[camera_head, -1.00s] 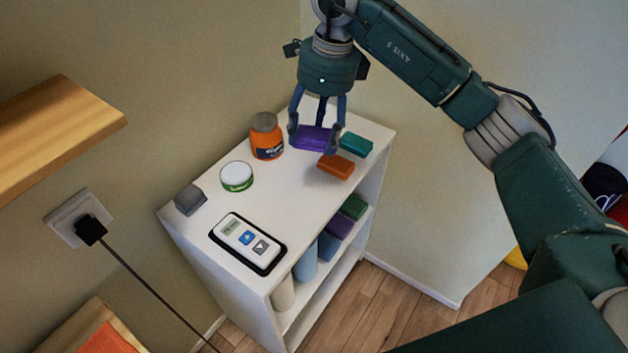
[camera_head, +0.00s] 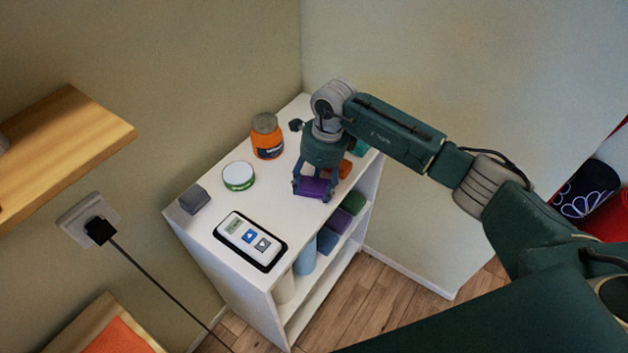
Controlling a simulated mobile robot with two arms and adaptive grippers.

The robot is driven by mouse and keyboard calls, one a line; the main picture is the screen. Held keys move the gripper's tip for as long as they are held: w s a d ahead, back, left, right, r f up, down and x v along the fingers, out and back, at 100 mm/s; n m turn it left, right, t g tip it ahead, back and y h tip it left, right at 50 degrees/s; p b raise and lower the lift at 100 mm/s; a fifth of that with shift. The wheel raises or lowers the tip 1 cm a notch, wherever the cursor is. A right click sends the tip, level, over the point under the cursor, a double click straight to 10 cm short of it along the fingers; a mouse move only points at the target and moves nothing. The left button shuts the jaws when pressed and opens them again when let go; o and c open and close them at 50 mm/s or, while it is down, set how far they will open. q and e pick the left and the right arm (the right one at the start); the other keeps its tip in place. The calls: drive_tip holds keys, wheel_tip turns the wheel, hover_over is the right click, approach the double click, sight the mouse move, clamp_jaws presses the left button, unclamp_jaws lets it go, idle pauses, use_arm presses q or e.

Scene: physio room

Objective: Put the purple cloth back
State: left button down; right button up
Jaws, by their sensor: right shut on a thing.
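The purple cloth (camera_head: 313,188) is a small folded block over the top of the white shelf unit (camera_head: 205,226), near its front right edge. My right gripper (camera_head: 314,186) points down and is shut on the purple cloth. I cannot tell whether the cloth touches the top. An orange cloth (camera_head: 344,169) lies just behind the gripper, partly hidden by it. A teal cloth (camera_head: 361,150) behind that is mostly hidden by my arm. My left gripper is not in view.
An orange jar (camera_head: 267,137), a white and green tin (camera_head: 238,176), a grey block (camera_head: 194,199) and a white device (camera_head: 250,238) stand on the top. The shelf below holds folded cloths, including a purple one (camera_head: 340,221), and rolls. A wooden wall shelf (camera_head: 70,150) juts in at left.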

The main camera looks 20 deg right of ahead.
sight(320, 188)
drive_tip(key=shift+f, duration=0.1)
drive_tip(key=o, duration=1)
drive_tip(key=shift+r, duration=0.45)
drive_tip(key=r+b, duration=0.1)
drive_tip(key=r, duration=0.2)
drive_tip(key=d+r+b, duration=0.1)
drive_tip(key=r, duration=0.3)
drive_tip(key=s+r+b, duration=0.1)
drive_tip(key=r+b, duration=0.1)
drive_tip(key=r, duration=0.2)
drive_tip(key=shift+d+r, duration=0.15)
drive_tip(key=shift+d, duration=0.15)
